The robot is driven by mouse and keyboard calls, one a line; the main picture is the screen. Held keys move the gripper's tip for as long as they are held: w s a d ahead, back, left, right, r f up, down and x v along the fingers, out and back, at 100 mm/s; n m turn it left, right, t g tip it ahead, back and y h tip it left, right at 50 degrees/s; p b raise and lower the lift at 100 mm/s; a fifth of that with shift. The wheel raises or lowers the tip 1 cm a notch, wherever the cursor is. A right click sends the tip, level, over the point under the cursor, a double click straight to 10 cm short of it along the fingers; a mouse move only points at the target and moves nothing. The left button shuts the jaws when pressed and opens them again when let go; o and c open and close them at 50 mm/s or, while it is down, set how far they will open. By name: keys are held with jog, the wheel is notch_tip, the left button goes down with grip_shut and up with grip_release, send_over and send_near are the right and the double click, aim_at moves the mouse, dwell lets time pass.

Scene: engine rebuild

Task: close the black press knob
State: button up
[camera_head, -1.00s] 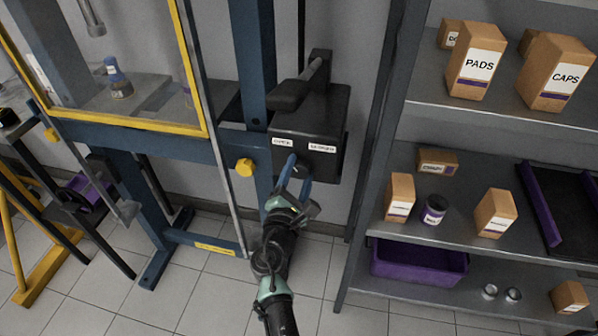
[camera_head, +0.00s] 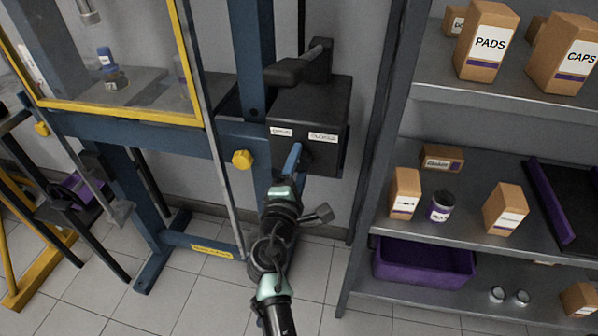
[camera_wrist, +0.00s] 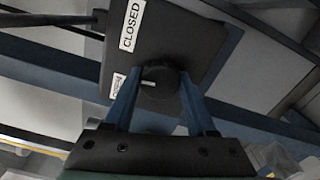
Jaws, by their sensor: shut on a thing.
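The black press knob (camera_wrist: 160,88) sits on the face of a black valve box (camera_head: 310,108) on the blue press frame. In the wrist view its white pointer mark points left toward a partly hidden label (camera_wrist: 117,85). The CLOSED label (camera_wrist: 132,25) is on the box above and left of the knob. My gripper (camera_wrist: 158,95) is shut on the knob, with one blue finger on each side. In the head view, my gripper (camera_head: 291,163) reaches the box's lower front, and the knob is mostly hidden by the fingers.
A black lever (camera_head: 300,70) sits on top of the box. A yellow bolt (camera_head: 242,160) and a yellow-framed guard (camera_head: 140,115) are to the left. Shelving with boxes and a purple bin (camera_head: 425,262) stands close on the right.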

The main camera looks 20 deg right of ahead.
jog(key=m+b, duration=0.2)
jog(key=m, duration=0.1)
jog(key=m+b, duration=0.1)
jog(key=shift+f+m+b, duration=0.25)
jog(key=shift+m+b, duration=0.05)
jog(key=shift+b, duration=0.1)
jog(key=shift+r+m+b, duration=0.15)
jog(key=shift+m+b, duration=1.25)
jog(key=shift+m, duration=0.4)
jog(key=o, duration=1.4)
jog(key=shift+r, duration=0.1)
jog(key=v, duration=1.3)
